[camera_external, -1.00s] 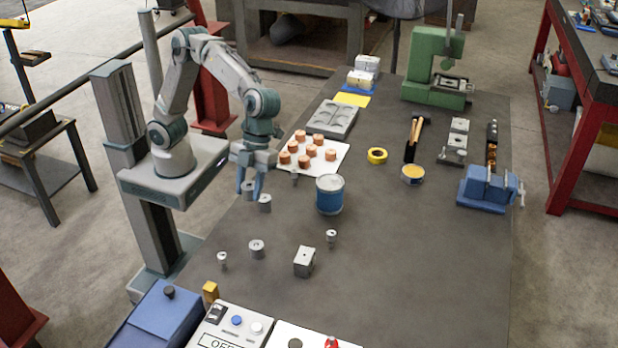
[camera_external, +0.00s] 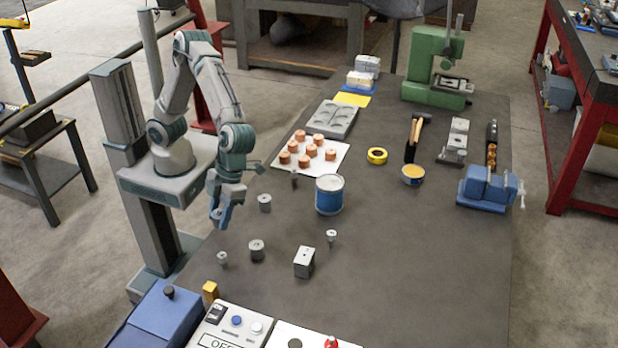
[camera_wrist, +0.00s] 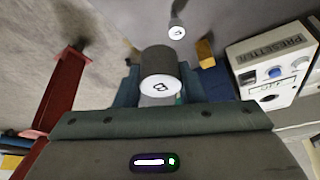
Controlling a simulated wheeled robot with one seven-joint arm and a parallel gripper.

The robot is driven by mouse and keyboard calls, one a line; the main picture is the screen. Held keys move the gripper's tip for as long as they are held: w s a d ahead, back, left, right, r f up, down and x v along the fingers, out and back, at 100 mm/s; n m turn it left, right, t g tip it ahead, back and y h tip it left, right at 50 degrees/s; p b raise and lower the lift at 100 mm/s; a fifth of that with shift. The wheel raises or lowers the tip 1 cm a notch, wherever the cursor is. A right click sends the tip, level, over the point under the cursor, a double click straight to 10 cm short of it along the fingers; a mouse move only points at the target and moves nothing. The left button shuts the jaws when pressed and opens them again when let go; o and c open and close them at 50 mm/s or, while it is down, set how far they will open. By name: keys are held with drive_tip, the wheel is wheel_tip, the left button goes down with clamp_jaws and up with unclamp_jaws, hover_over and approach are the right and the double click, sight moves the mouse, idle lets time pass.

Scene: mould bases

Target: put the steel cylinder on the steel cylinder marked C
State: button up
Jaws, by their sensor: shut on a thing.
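My gripper (camera_external: 221,216) is shut on a steel cylinder (camera_wrist: 159,75) and holds it above the left edge of the table. In the wrist view its end face bears a letter that looks like B, upside down.
Small steel pins (camera_external: 222,259) (camera_external: 331,237) (camera_external: 294,180) stand around the cylinders. A steel block (camera_external: 304,262) and a blue tin (camera_external: 330,195) are to the right. A brass block (camera_external: 210,291) and the presetter box (camera_external: 229,328) are at the front.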

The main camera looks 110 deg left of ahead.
drive_tip(key=p, duration=0.2)
hover_over(252, 247)
drive_tip(key=a, duration=0.1)
drive_tip(key=f, duration=0.5)
drive_tip(key=shift+w+a, duration=0.15)
drive_tip(key=shift+w, duration=0.2)
drive_tip(key=shift+f+p, duration=0.5)
drive_tip(key=shift+f, duration=1.45)
drive_tip(key=shift+f, duration=0.1)
drive_tip(key=o, duration=1.3)
drive_tip(key=shift+c, duration=0.2)
